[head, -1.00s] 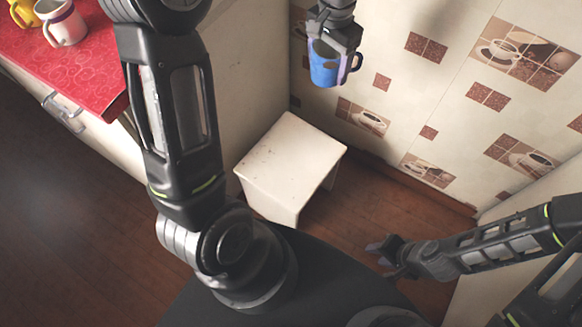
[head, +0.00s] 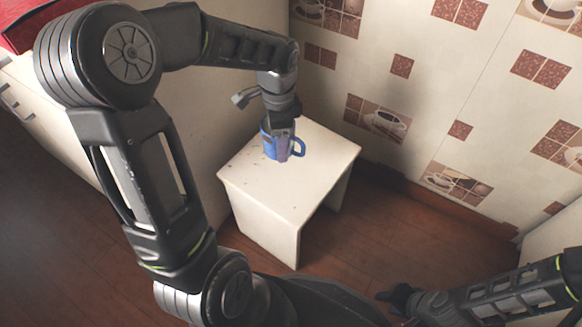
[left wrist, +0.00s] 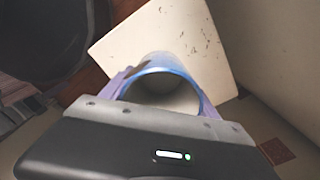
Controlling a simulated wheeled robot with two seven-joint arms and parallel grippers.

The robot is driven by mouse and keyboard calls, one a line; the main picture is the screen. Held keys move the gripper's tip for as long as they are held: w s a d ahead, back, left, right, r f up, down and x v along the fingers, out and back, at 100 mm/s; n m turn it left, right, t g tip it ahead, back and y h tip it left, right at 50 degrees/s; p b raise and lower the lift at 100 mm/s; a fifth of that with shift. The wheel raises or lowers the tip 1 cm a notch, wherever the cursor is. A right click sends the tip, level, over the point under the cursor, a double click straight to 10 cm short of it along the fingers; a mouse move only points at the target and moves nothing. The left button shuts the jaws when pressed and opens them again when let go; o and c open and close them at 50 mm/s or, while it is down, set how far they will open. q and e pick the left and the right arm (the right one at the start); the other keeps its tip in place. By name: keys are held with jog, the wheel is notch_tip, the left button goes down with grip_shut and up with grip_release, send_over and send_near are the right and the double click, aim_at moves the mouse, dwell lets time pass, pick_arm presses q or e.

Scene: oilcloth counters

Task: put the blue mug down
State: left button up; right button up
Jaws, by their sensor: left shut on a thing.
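The blue mug (head: 270,146) is upright at the back part of the white stool's top (head: 290,185), its handle to the right in the head view. My left gripper (head: 282,130) comes down from above and is shut on the mug's wall. In the left wrist view the mug's round rim (left wrist: 160,62) shows between the fingers of my left gripper (left wrist: 163,88), with the pale stool top behind it. I cannot tell whether the mug's base touches the stool. My right gripper (head: 392,297) is low at the bottom right, away from the mug; its fingers are too dark to read.
The tiled wall (head: 420,75) stands behind and to the right of the stool. A counter with a red top (head: 22,28) is at the upper left. The stool top is bare in front of the mug. Brown wooden floor (head: 385,225) lies around the stool.

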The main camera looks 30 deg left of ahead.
pick_arm(q)
jog(key=b, duration=0.2)
send_over(281, 172)
jog(key=shift+f, duration=2.45)
jog(key=shift+f+b, duration=1.15)
jog(key=shift+f, duration=1.35)
jog(key=shift+f, duration=0.15)
jog(key=o, duration=1.7)
